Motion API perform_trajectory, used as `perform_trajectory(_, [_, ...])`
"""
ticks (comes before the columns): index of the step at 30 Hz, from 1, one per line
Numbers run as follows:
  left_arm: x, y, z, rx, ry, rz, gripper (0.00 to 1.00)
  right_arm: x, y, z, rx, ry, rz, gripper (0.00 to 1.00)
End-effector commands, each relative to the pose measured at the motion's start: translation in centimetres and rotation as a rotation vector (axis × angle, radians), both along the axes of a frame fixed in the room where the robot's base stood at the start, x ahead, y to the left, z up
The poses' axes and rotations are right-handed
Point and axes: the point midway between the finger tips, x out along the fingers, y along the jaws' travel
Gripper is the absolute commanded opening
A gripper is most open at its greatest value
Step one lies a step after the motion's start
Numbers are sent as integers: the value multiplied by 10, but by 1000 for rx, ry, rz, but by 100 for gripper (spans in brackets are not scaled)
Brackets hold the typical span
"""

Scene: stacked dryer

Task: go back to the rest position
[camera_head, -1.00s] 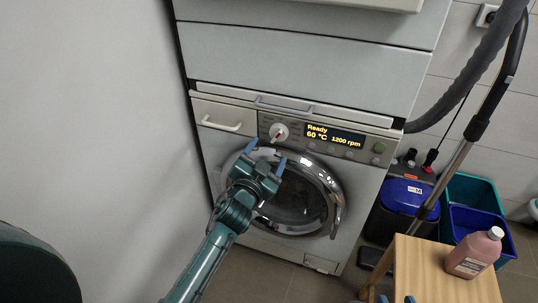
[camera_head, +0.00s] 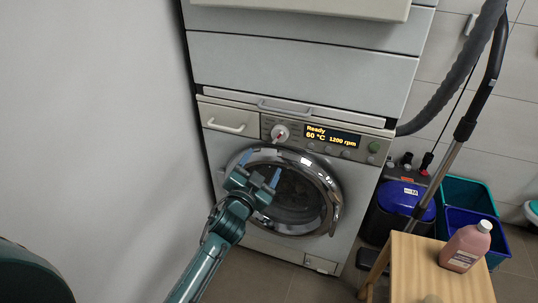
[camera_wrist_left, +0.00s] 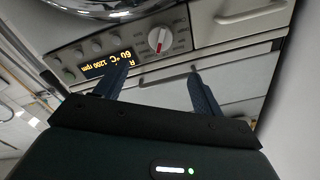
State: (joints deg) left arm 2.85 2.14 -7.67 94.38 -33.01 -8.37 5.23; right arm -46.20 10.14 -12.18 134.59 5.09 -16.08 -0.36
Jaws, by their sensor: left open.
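My left gripper (camera_head: 260,167) is open and empty in front of the upper left part of the washing machine's round door (camera_head: 293,205). The teal left arm comes up from the bottom of the head view. In the left wrist view the two dark fingers (camera_wrist_left: 158,88) stand apart with nothing between them. Beyond them are the machine's dial (camera_wrist_left: 160,40) and lit display (camera_wrist_left: 108,64), which reads "Ready 60 °C 1200 rpm" in the head view. The door looks closed. My right gripper cannot be made out in the head view.
A wooden stool (camera_head: 420,262) with a pink bottle (camera_head: 466,246) stands at the lower right. Behind it are a blue-lidded bin (camera_head: 405,196), a blue crate (camera_head: 478,228) and a vacuum tube (camera_head: 455,140). A white wall (camera_head: 90,120) closes the left side. The detergent drawer (camera_head: 230,120) is shut.

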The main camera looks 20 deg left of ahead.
Motion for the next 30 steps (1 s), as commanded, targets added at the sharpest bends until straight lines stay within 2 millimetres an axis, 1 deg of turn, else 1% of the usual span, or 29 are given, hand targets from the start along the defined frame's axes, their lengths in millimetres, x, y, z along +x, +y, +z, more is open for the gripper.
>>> perform_trajectory(3, [-1, 0, 0, -1, 1, -1, 69, -1, -1, -2, -3, 3, 2, 36])
perform_trajectory(5, [-5, 0, -3, -7, 6, -1, 69, -2, -1, -2, -4, 5, 2, 36])
perform_trajectory(8, [-27, -1, -15, -43, 38, -10, 69, -1, -1, -2, -2, 4, 1, 36])
perform_trajectory(11, [-70, -5, -31, -120, 97, -29, 69, -1, -1, -1, -2, 3, 0, 36])
perform_trajectory(12, [-91, -7, -37, -160, 126, -38, 69, -1, -1, -1, -1, 3, -1, 36])
perform_trajectory(13, [-107, -9, -40, -190, 150, -46, 69, -1, -1, -1, -1, 3, -1, 36])
perform_trajectory(15, [-139, -15, -44, -256, 196, -65, 69, -1, -1, -1, -1, 2, -1, 36])
perform_trajectory(18, [-176, -22, -46, -336, 254, -85, 69, -1, 0, -1, 0, 2, -1, 36])
perform_trajectory(21, [-205, -28, -44, -402, 301, -101, 69, -1, 0, -1, 0, 1, -1, 36])
perform_trajectory(24, [-230, -34, -40, -461, 345, -116, 69, -1, 0, 0, 0, 1, -1, 36])
perform_trajectory(30, [-273, -45, -27, -572, 425, -142, 69, -1, 0, 0, 0, 1, -1, 36])
